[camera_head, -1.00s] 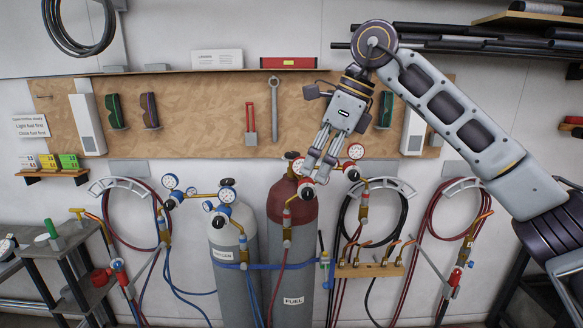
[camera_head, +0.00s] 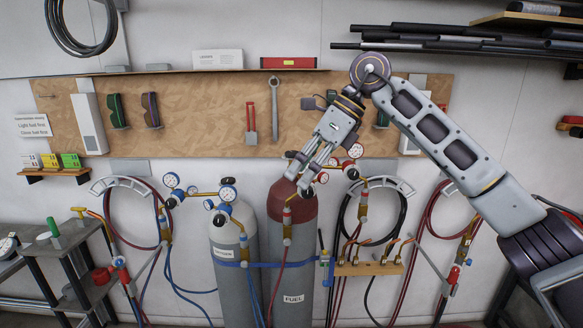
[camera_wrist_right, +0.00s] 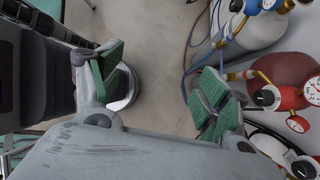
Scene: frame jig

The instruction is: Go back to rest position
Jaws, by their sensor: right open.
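My right gripper (camera_head: 300,180) hangs from the right arm, pointing down in front of the regulator on the red-topped fuel cylinder (camera_head: 292,230). In the right wrist view its green-padded fingers (camera_wrist_right: 160,95) are spread wide with only bare floor between them. The fuel cylinder's red top (camera_wrist_right: 285,80) is at the right of that view, beside the right finger. In the head view the gripper covers part of the regulator, and I cannot tell whether it touches it. My left gripper does not show.
A grey oxygen cylinder (camera_head: 233,275) stands left of the fuel one. Hoses hang on both sides. A wooden torch rack (camera_head: 368,269) is to the right, a dark shelf cart (camera_head: 65,265) to the left. A brown tool board (camera_head: 200,110) is behind.

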